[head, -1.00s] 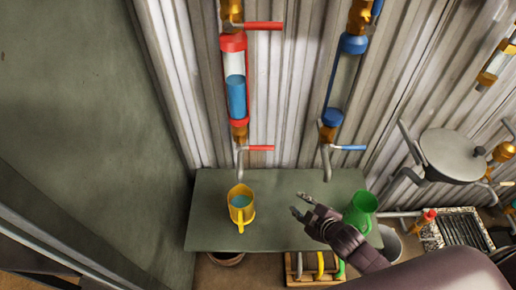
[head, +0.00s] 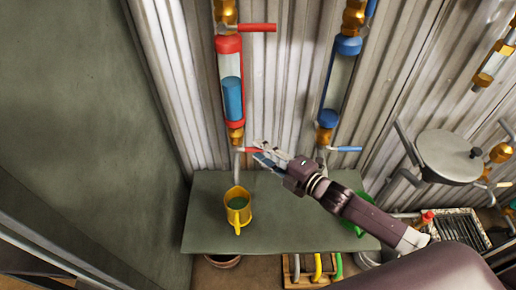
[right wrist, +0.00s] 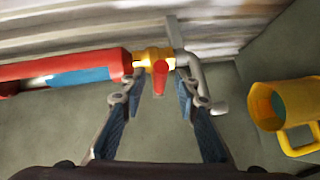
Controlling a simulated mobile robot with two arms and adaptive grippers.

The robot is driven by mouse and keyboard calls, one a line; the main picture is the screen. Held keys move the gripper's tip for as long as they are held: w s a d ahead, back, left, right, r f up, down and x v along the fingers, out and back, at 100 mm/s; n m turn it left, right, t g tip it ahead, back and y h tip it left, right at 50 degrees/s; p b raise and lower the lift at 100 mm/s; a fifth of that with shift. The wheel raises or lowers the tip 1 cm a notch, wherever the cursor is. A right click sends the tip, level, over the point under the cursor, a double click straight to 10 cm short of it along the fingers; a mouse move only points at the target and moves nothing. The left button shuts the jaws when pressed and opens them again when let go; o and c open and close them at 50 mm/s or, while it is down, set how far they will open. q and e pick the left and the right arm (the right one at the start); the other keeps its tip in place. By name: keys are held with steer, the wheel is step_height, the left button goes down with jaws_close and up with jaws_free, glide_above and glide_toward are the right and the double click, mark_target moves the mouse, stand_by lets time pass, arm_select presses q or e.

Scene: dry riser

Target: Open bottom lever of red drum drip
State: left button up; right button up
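The red drum drip (head: 228,90) hangs on the corrugated wall, a clear cylinder with red ends and blue liquid inside. Its bottom red lever (head: 250,150) sticks out to the right of the brass valve (head: 236,136). In the right wrist view the bottom lever (right wrist: 159,80) points toward me between the finger pads, with a gap visible on both sides. My right gripper (head: 265,152) is open at the lever's outer end; it also shows in the right wrist view (right wrist: 155,100). A yellow jug (head: 238,208) with liquid stands below the spout. My left gripper is not in view.
A blue drum drip (head: 341,62) with a blue bottom lever (head: 347,149) is to the right. A green jug (head: 365,222), partly hidden by my arm, stands on the grey-green table (head: 205,225). A top red lever (head: 258,27) sits above the red drum.

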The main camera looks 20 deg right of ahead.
steer(key=shift+x, duration=0.9)
steer(key=shift+c, duration=0.3)
jaws_close()
